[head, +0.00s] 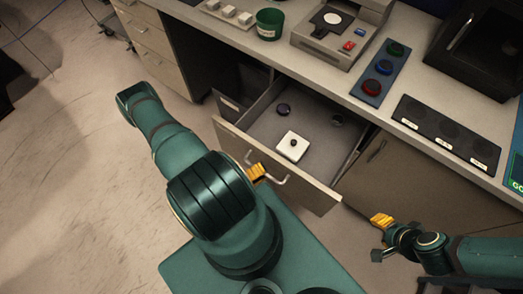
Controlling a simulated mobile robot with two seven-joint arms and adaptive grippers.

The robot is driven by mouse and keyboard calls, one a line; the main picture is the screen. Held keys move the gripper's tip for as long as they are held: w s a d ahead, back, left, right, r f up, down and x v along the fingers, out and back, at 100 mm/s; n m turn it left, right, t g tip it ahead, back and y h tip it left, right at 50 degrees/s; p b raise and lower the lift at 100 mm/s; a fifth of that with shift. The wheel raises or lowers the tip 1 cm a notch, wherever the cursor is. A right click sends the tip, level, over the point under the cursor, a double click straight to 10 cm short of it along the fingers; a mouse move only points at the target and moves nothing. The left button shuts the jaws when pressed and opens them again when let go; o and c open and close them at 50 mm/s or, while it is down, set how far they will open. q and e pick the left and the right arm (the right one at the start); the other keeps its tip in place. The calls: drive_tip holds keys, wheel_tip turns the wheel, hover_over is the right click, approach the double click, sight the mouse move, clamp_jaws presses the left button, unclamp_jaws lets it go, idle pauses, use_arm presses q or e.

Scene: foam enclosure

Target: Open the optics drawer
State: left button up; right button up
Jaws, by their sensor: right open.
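The drawer (320,187) under the counter is pulled out, its front panel standing well away from the cabinet. Inside lie a white square block with a dark knob (292,146), a dark purple disc (283,109) and a dark round piece (336,121). The drawer's handle (282,181) is a pale bar on the front panel. The orange fingertips of my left gripper (257,172) are at the handle's left part; my arm hides the rest, so its grip is unclear. My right gripper (381,220) is open and empty, right of the drawer and apart from it.
The counter above holds a green cup (269,24), a grey device (340,35), a blue strip with coloured discs (380,72), a black labelled tray (447,134) and a black case (480,45). A closed cabinet door (400,175) is at right.

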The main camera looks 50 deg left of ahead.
use_arm(q)
drive_tip(key=shift+s, duration=0.1)
drive_tip(key=v, duration=1.2)
idle(0.5)
